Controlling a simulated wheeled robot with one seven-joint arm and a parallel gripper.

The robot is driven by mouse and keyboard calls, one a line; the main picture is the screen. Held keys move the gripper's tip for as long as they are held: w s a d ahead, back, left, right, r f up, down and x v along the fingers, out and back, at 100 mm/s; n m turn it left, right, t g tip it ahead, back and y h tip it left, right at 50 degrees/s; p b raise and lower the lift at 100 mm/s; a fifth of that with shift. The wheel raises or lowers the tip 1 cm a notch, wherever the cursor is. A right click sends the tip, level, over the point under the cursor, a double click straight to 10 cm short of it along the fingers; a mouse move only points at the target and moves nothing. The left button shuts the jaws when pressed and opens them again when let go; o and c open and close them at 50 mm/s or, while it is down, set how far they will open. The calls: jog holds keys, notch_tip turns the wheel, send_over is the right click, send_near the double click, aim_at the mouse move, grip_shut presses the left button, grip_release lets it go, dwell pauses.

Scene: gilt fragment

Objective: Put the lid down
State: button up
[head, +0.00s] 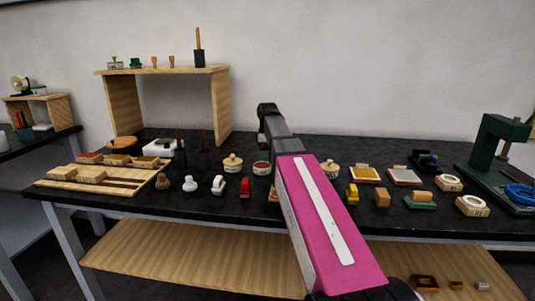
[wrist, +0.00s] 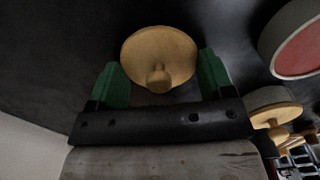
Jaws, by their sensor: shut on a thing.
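A round wooden lid (wrist: 150,45) with a small knob sits between the green fingers of my gripper (wrist: 159,62) in the wrist view. My gripper is shut on it, with dark surface behind. I cannot tell whether the lid touches that surface. A pale round pot with a red inside (wrist: 297,45) stands uncovered to the right in the wrist view. It appears to be the open pot (head: 262,168) just left of my arm in the head view.
Lidded pots (head: 232,163) (head: 330,169) stand on either side of my arm on the crowded black table (head: 300,146). A wooden tray (head: 60,181) and a wooden stand (head: 222,105) are at the left. A green press (head: 487,150) stands at the right.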

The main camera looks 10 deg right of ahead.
jog(key=o, duration=0.9)
notch_tip(320, 180, up, 11)
jog(key=shift+r, duration=0.6)
